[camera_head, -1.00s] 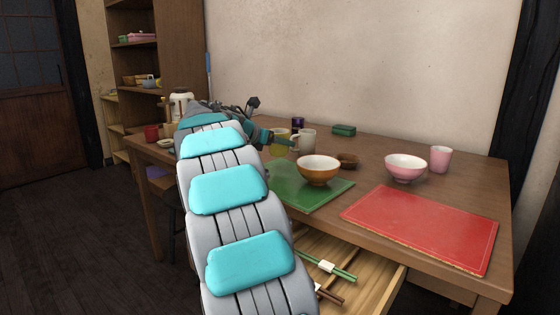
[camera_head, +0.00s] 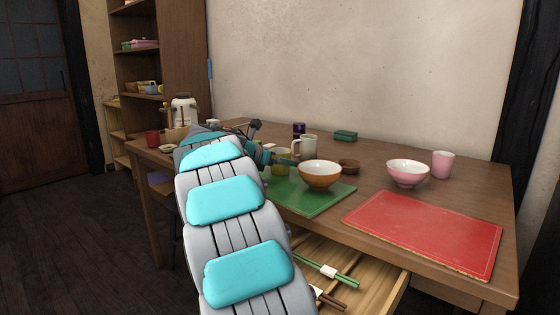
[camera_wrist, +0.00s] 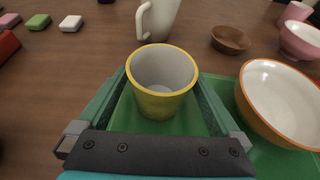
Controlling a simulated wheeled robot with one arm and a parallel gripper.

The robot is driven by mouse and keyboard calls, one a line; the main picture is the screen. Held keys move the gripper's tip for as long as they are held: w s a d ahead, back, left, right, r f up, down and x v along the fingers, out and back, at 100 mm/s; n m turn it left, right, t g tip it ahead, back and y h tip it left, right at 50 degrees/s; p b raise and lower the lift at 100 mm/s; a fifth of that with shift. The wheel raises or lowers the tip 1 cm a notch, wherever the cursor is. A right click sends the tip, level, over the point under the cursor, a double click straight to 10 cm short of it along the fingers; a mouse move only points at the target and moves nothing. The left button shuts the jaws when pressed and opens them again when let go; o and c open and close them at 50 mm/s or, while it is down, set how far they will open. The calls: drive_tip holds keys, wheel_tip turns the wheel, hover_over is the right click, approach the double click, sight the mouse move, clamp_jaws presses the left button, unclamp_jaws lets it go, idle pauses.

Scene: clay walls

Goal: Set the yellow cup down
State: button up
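The yellow cup (camera_head: 281,155) is upright at the back left part of the green placemat (camera_head: 312,200). In the wrist view the yellow cup (camera_wrist: 161,100) stands between the two green fingers of my gripper (camera_wrist: 161,88), which press close on its sides. My gripper (camera_head: 283,161) is shut on it. The cup is empty. Its base is low over the green placemat (camera_wrist: 215,90); I cannot tell for certain whether it touches.
A brown bowl (camera_head: 320,175) stands close to the right of the cup. A white mug (camera_head: 307,147) is just behind it. A small dark bowl (camera_head: 348,166), pink bowl (camera_head: 407,172), pink cup (camera_head: 443,163) and red placemat (camera_head: 425,232) lie farther right. A drawer (camera_head: 375,285) is open in front.

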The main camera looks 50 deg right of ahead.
drive_tip(key=shift+a+r, duration=0.2)
drive_tip(key=shift+r, duration=0.05)
drive_tip(key=p+v, duration=0.1)
drive_tip(key=v, duration=1)
drive_tip(key=shift+a, duration=0.3)
drive_tip(key=shift+s, duration=0.1)
